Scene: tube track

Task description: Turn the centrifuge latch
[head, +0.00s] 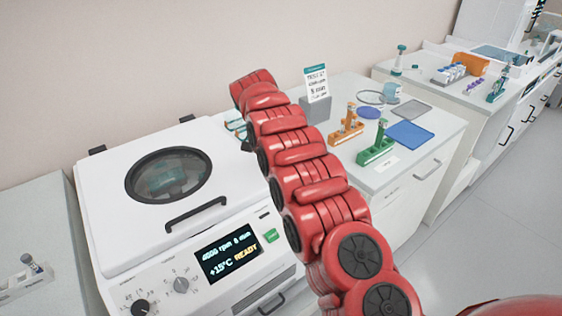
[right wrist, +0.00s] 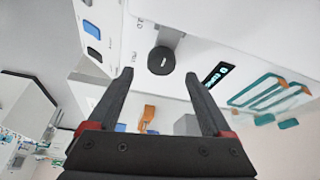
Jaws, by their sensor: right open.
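The white centrifuge (head: 105,215) stands at the left in the head view, its lid (head: 110,185) down, with a round window and a black bar handle (head: 196,214). In the head view my red right arm hides the centrifuge's right side and the gripper.
On the counter right of my arm stand a grey card holder (head: 315,108), an orange rack (head: 347,133), a green rack (head: 377,152) and a blue mat (head: 410,134). Another bench (head: 450,97) with lab items is farther right. The floor (head: 500,230) at right is clear.

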